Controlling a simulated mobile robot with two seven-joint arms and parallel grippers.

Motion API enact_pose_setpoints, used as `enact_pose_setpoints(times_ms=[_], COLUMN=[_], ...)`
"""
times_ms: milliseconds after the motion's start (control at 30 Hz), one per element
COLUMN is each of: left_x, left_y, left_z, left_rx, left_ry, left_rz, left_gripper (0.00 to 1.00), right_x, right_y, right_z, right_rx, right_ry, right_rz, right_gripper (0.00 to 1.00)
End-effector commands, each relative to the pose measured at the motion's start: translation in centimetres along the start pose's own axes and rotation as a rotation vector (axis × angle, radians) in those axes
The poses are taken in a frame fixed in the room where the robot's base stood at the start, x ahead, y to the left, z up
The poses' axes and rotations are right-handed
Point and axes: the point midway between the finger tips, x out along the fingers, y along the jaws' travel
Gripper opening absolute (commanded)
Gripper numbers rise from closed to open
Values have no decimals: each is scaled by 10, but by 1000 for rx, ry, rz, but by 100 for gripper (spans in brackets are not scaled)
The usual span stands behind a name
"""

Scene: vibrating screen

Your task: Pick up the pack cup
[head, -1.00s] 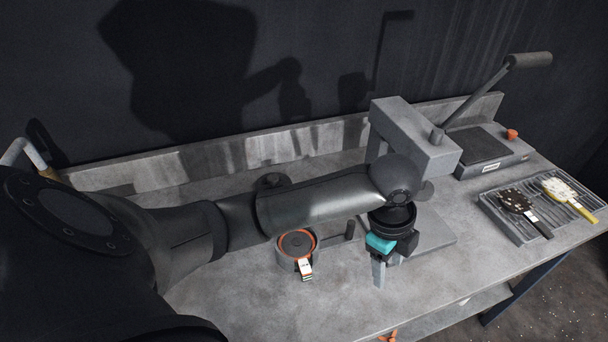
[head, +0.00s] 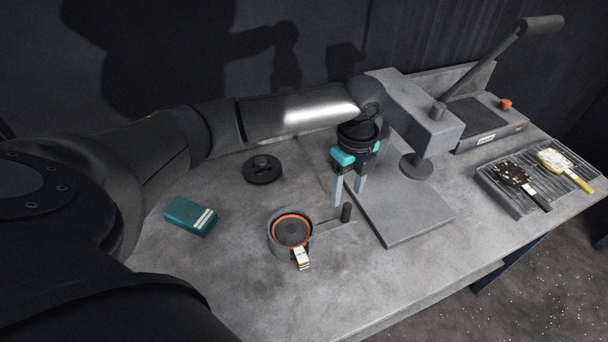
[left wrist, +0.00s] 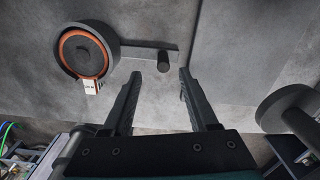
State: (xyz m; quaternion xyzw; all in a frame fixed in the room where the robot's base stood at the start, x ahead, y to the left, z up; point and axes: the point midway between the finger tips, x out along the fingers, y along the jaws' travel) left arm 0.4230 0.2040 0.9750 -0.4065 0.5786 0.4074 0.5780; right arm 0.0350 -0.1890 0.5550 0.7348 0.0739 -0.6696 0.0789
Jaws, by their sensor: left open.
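The pack cup (head: 279,247) seems to be the round grey cup with an orange ring, a dark disc inside and a white tag at its front. A flat bar runs from it to the right and ends in an upright dark peg (head: 346,212). In the left wrist view the cup (left wrist: 112,44) is at the upper left and the peg (left wrist: 165,60) is just beyond the fingertips, near the gap between them. My left gripper (head: 349,194) is open and empty, pointing down near the peg. It also fills the bottom of the left wrist view (left wrist: 160,85). My right gripper is not in view.
A grey press (head: 412,112) with a flat base (head: 405,220) stands right of the gripper. A teal box (head: 190,215) and a dark round lid (head: 262,171) lie left. A ribbed tray (head: 515,200) with two brushes and a lever device (head: 485,120) stand at the right.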

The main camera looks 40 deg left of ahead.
Motion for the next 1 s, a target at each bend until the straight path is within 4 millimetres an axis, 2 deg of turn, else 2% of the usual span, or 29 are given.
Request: enact_pose_setpoints(times_ms=[100, 267, 500, 600, 867, 1000], left_x=[14, 23, 59, 67, 69, 68], left_y=[0, -1, -4, -4, -5, -5], left_z=[-1, -1, -3, -2, -2, -2], left_rx=[0, 0, 0, 0, 1, 1], left_ry=[1, 1, 1, 0, -1, -1], left_rz=[1, 0, 1, -1, -2, -2], left_gripper=[60, 60, 60, 60, 60, 45], right_x=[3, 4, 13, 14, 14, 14], right_y=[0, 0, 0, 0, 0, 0], right_z=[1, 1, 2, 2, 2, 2], right_rx=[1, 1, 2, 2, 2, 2], right_ry=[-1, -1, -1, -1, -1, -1], right_rz=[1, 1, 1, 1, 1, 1], right_gripper=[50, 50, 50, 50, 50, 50])
